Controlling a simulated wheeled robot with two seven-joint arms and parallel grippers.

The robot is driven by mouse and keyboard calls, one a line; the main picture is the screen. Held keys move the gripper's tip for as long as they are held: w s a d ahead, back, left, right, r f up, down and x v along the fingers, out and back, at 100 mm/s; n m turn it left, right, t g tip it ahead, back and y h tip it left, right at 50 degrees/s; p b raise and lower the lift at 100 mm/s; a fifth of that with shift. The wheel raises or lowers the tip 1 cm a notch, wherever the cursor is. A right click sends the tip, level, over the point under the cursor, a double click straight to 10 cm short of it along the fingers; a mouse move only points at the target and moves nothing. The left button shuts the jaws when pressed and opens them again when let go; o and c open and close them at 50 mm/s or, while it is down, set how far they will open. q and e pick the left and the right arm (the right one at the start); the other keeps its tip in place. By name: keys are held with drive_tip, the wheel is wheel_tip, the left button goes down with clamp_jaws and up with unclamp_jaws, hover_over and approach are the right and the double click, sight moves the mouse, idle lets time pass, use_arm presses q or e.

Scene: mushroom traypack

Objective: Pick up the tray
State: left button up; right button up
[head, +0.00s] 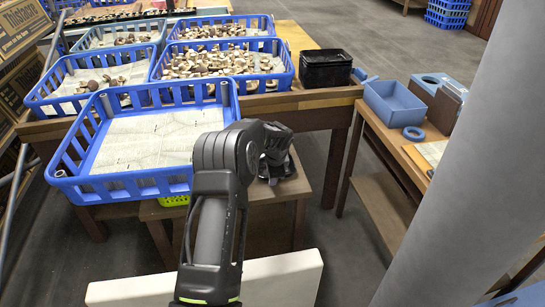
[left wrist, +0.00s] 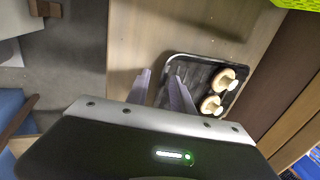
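The black tray (left wrist: 205,62) lies on a brown wooden surface in the left wrist view, with two pale mushrooms (left wrist: 224,80) in it on the right side. My left gripper (left wrist: 157,74) is open, its two fingers apart at the left edge of the tray. One finger is left of the tray and the other overlaps its rim in the picture; I cannot tell whether they touch it. In the head view my left gripper (head: 276,160) hangs over the low brown bench, and its dark parts and the tray are hard to tell apart. My right gripper is not in view.
An empty blue crate (head: 130,188) stands just left of my left arm. Several blue crates with mushrooms (head: 282,80) sit behind it. A stack of black trays (head: 325,68) stands on the table (head: 318,98). A side table at right holds a blue bin (head: 394,104).

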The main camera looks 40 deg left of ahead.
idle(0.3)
use_arm(q)
clamp_jaws()
drive_tip(key=shift+f, duration=0.1)
idle(0.4)
